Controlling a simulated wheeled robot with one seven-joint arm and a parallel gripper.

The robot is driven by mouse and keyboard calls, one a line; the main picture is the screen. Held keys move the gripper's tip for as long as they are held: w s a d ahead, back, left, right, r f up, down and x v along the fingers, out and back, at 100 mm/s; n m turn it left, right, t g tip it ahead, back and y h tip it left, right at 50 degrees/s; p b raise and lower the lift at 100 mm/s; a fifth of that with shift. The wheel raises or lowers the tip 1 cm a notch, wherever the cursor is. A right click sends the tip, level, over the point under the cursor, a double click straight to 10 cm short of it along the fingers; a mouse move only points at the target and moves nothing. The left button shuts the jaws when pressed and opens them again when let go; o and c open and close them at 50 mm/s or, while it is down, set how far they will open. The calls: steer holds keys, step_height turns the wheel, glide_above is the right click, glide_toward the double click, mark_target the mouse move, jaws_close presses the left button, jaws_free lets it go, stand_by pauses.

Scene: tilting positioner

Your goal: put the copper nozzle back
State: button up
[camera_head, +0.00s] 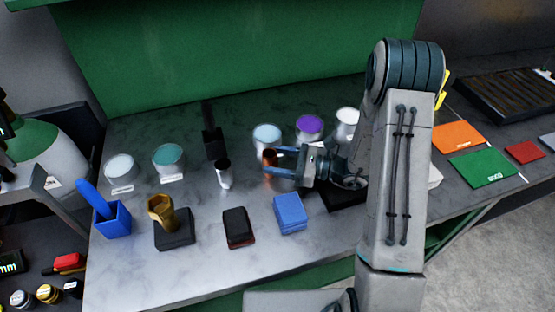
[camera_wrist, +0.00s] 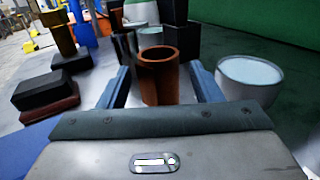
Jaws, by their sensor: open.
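The copper nozzle (camera_head: 269,157) stands upright on the grey marbled bench, near its middle. In the wrist view the copper nozzle (camera_wrist: 158,78) is an open-topped orange-brown tube between my two blue fingers, with a gap on each side. My gripper (camera_head: 274,161) is open around it, reaching in from the right. The same gripper (camera_wrist: 160,84) shows at close range in the wrist view. The nozzle's foot is partly hidden by my gripper body. A silver nozzle (camera_head: 223,174) stands just left of it, and a brass nozzle (camera_head: 162,212) stands on a black block (camera_head: 175,238).
A light-blue-topped pot (camera_head: 267,136) and a purple-topped pot (camera_head: 309,127) stand close behind. A black block with a tall post (camera_head: 212,142) is at the back left. A blue block (camera_head: 290,213) and dark block (camera_head: 238,228) lie in front.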

steer(key=b+v, duration=0.2)
steer(key=v, duration=0.8)
steer(key=shift+s+d+b, duration=0.1)
steer(key=shift+d+b, duration=0.25)
steer(key=shift+b, duration=0.05)
steer(key=shift+s+d+r, duration=0.1)
steer(key=shift+s+d, duration=0.1)
steer(key=shift+d, duration=0.25)
steer(key=s+a+r+n+g+h, duration=0.1)
steer(key=s+n, duration=0.1)
steer(key=s+a+r+n+g+h, duration=0.1)
steer(key=s+n+g, duration=0.1)
steer(key=s+a+r+n+g+h, duration=0.1)
steer(key=s+n+g, duration=0.1)
steer(key=shift+a+r, duration=0.25)
steer(key=shift+a, duration=0.15)
steer(key=s+d+r+n+t+h, duration=0.4)
steer(key=s+n+h, duration=0.5)
steer(key=n+h, duration=0.5)
step_height(320, 180, up, 3)
steer(key=shift+s+d+r+n+h, duration=0.1)
steer(key=shift+s+d+n+h, duration=0.25)
steer(key=shift+d, duration=0.75)
steer(key=shift+s, duration=0.1)
